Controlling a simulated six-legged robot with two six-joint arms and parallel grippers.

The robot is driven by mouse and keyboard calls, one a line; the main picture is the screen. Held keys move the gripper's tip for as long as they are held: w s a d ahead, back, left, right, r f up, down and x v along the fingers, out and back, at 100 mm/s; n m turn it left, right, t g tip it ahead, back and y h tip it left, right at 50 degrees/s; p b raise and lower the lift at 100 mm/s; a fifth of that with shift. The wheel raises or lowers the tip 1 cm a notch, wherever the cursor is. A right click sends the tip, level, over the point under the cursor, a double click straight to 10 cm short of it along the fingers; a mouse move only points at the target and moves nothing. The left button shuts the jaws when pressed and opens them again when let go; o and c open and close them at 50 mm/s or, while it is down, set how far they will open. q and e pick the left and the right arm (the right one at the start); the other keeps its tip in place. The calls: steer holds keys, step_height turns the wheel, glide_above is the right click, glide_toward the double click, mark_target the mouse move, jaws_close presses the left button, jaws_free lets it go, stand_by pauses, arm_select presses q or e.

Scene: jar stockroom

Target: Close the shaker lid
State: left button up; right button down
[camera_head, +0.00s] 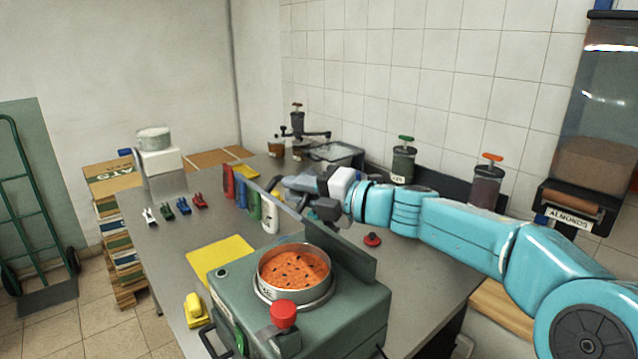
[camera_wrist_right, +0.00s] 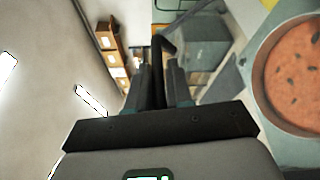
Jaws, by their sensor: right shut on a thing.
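The shaker is a grey-green box (camera_head: 345,310) on the metal bench. A round pan (camera_head: 262,283) on top holds orange grains with dark specks. The pan also shows in the right wrist view (camera_wrist_right: 253,82). The lid (camera_head: 345,250) is a grey-green plate standing raised behind the pan, which is uncovered. My right gripper (camera_head: 318,196) is at the lid's upper edge. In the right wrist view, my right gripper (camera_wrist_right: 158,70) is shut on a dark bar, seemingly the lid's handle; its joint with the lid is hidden. My left gripper is not in view.
A red knob (camera_head: 284,313) sits on the shaker's front. A yellow mat (camera_head: 215,255) and several clips (camera_head: 183,206) lie left. An almond dispenser (camera_head: 600,120) hangs at right. The space above the pan is clear.

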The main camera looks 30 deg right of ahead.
steer(key=shift+s+a+f+n+g+h+b, duration=0.1)
steer(key=shift+a+f+n+g+h+b, duration=0.45)
steer(key=shift+a+f+n, duration=1.1)
steer(key=shift+s+a+f+n+g+h+b, duration=0.15)
steer(key=shift+a+f+n+h+b, duration=0.8)
steer(key=shift+f, duration=1.35)
steer(key=shift+s+a+f+n+g+h+b, duration=0.1)
steer(key=shift+a+f+n+g+h+b, duration=0.15)
steer(key=shift+a+f+n+b, duration=1.15)
steer(key=shift+a+f+m+p, duration=0.1)
steer(key=shift+f+m+p, duration=0.3)
steer(key=shift+f, duration=0.2)
steer(key=c, duration=1.1)
jaws_free()
steer(key=shift+c, duration=0.2)
steer(key=shift+s+d+r, duration=0.2)
steer(key=shift+s, duration=0.1)
steer(key=p+v, duration=0.4)
steer(key=v, duration=1.1)
steer(key=shift+s, duration=0.25)
